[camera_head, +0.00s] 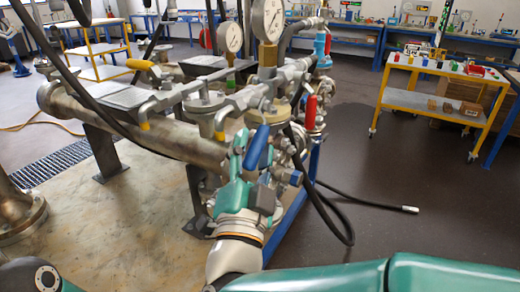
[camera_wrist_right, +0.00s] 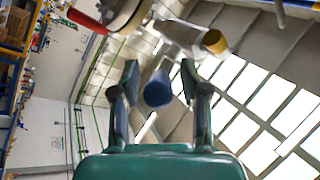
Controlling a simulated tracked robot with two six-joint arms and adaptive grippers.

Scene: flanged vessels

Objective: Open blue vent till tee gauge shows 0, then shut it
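The blue vent handle (camera_head: 257,147) sticks up at a tilt from the valve assembly at the near end of the pipework. My right gripper (camera_head: 254,170) is at this handle. In the right wrist view the round end of the blue handle (camera_wrist_right: 158,90) shows between the two fingers of my right gripper (camera_wrist_right: 159,74), with gaps on both sides, so the gripper is open. Two dial gauges stand above the pipework, a left one (camera_head: 230,38) and a larger right one (camera_head: 268,19). I cannot tell which is the tee gauge, and their readings are too small. My left gripper is out of view.
A black hose (camera_head: 370,203) lies on the floor. A yellow cart (camera_head: 437,106) stands at right.

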